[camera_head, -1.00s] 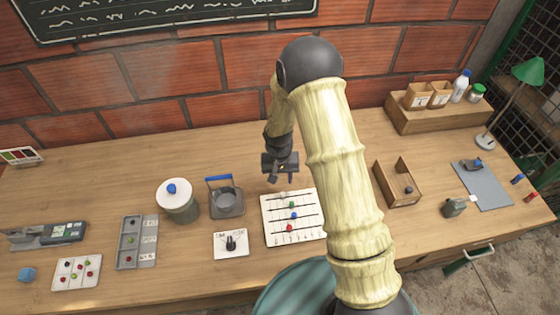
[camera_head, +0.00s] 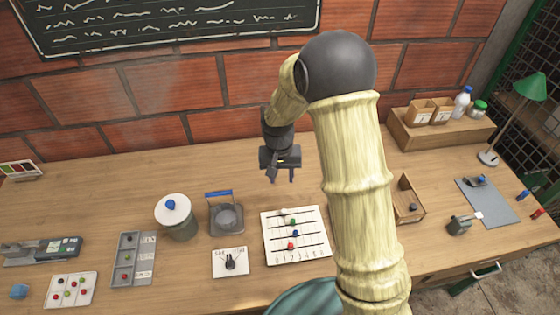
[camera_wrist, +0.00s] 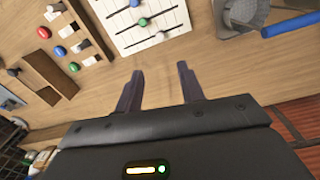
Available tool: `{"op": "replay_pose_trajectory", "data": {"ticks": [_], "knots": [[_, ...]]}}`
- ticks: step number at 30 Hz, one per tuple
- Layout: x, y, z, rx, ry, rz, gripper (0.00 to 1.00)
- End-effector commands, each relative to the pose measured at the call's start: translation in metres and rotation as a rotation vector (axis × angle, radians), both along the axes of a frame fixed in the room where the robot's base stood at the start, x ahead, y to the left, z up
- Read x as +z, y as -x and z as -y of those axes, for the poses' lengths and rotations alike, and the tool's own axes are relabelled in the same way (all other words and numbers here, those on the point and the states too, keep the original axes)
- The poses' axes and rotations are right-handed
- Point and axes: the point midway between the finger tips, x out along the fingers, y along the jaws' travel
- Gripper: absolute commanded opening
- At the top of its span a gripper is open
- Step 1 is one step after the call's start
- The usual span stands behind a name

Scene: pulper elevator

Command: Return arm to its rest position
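My gripper (camera_head: 281,178) hangs in the air above the back of the workbench, its fingers pointing down. In the wrist view my gripper (camera_wrist: 160,85) shows two dark fingers spread apart with only bare wood between them. It is open and empty. My arm rises from the front right and bends at a dark joint in front of the brick wall. In the head view the gripper is behind the white slider board (camera_head: 296,236) with coloured beads, and apart from it. My arm hides part of the bench right of that board.
A lidded canister (camera_head: 177,222) and a grey device with a blue handle (camera_head: 226,218) stand left of the gripper. A wooden tray (camera_head: 408,205) lies right of my arm. A wooden shelf box (camera_head: 440,135) is at the back right. The brick wall (camera_head: 160,95) is close behind.

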Motion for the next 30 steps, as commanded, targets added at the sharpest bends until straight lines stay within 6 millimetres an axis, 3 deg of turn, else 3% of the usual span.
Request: {"op": "replay_pose_trajectory", "data": {"ticks": [8, 13, 21, 30], "knots": [[0.004, 0.002, 0.003, 0.0, -0.002, 0.005, 0.39], [0.027, 0.02, 0.022, 0.011, -0.014, 0.037, 0.39], [0.074, 0.081, 0.068, 0.042, -0.035, 0.129, 0.39], [0.099, 0.153, 0.101, 0.07, -0.035, 0.223, 0.39]]}}
